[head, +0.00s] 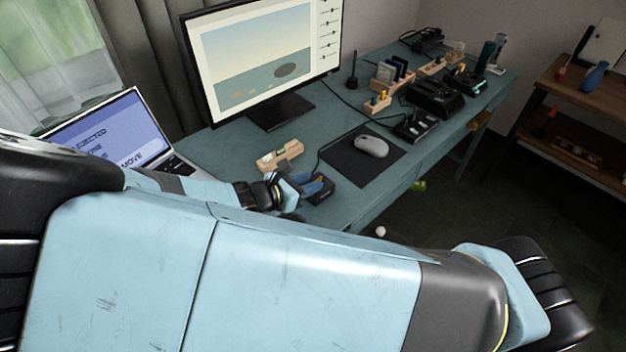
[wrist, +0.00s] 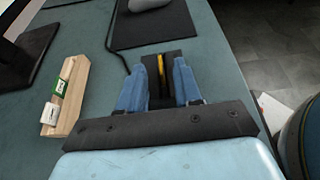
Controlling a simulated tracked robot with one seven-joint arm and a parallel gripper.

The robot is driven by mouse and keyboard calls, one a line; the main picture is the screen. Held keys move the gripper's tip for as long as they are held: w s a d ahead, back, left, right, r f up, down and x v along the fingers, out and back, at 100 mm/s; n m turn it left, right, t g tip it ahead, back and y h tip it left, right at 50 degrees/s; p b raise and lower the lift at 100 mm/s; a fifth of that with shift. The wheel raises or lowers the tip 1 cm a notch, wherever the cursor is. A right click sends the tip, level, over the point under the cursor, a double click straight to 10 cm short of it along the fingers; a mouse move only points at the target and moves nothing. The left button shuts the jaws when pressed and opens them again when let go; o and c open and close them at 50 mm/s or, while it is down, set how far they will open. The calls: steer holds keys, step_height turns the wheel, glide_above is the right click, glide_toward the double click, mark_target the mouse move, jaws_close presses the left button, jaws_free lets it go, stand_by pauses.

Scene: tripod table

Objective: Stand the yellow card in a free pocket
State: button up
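The yellow card (wrist: 161,72) shows edge-on as a narrow strip in a black holder (wrist: 178,58) on the desk. My gripper (wrist: 159,72) is open, with one blue finger on each side of the card and a gap on both sides. In the head view my gripper (head: 300,186) is low at the desk's near side, by the black holder (head: 322,193), and the card is hidden there. A wooden rack (wrist: 73,93) stands to the left in the wrist view, with a white and a green piece in it. It also shows in the head view (head: 291,152). Its free pockets are hard to make out.
A mouse (head: 371,146) lies on a dark mat (head: 345,170) beyond the holder. A monitor (head: 265,60) and a laptop (head: 110,130) stand on the left. More wooden racks (head: 378,103) and black devices (head: 435,98) fill the desk's far end. A cable runs between the rack and the mat.

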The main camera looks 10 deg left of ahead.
steer(key=shift+w+d+f, duration=0.25)
steer(key=shift+w+d, duration=0.15)
steer(key=shift+w, duration=0.05)
steer(key=shift+c, duration=0.2)
jaws_close()
